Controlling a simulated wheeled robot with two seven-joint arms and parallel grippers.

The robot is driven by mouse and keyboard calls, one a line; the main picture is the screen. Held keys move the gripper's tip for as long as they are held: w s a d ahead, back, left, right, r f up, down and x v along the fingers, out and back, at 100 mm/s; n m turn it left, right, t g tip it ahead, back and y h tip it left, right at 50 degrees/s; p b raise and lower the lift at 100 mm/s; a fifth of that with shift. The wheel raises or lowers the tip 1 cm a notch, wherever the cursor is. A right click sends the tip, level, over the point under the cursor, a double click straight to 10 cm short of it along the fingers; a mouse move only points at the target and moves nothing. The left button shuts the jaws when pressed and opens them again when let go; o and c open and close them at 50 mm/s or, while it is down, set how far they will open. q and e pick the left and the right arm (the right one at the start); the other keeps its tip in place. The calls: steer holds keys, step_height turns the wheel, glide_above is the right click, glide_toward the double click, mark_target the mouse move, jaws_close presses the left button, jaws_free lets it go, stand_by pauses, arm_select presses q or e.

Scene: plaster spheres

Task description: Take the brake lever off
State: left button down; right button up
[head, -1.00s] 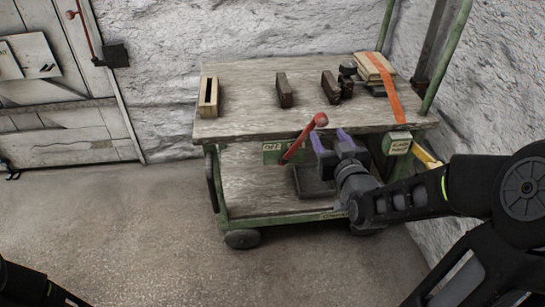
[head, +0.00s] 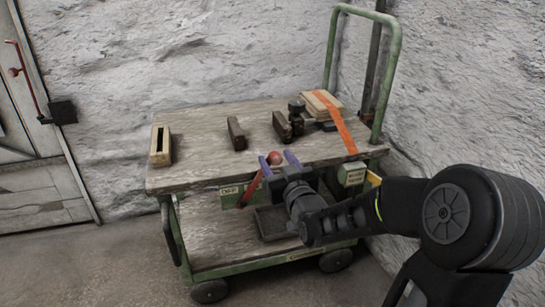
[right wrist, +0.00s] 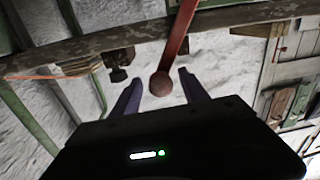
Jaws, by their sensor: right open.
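The red brake lever (head: 253,187) is at the front of the cart (head: 190,179), slanting up to the right to a round red knob (head: 274,158). A small plate reading OFF (head: 229,192) is by the lever's lower part. My right gripper (head: 278,163) is open at the lever's top, with its purple fingers on either side of the knob. In the right wrist view the knob (right wrist: 160,85) appears between the two spread fingers, with a gap visible on each side. Whether the knob is fully within their depth is unclear. My left gripper is out of view.
On the cart top are a slotted wooden block (head: 161,146), dark blocks (head: 236,133) and strapped boards (head: 320,104). A dark tray (head: 271,222) lies on the lower shelf. A rough white wall stands behind; open floor (head: 120,265) lies left.

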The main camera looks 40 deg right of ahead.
steer(key=shift+x, duration=1.5)
steer(key=shift+c, duration=0.4)
steer(key=c, duration=1)
jaws_close()
steer(key=shift+d, duration=0.15)
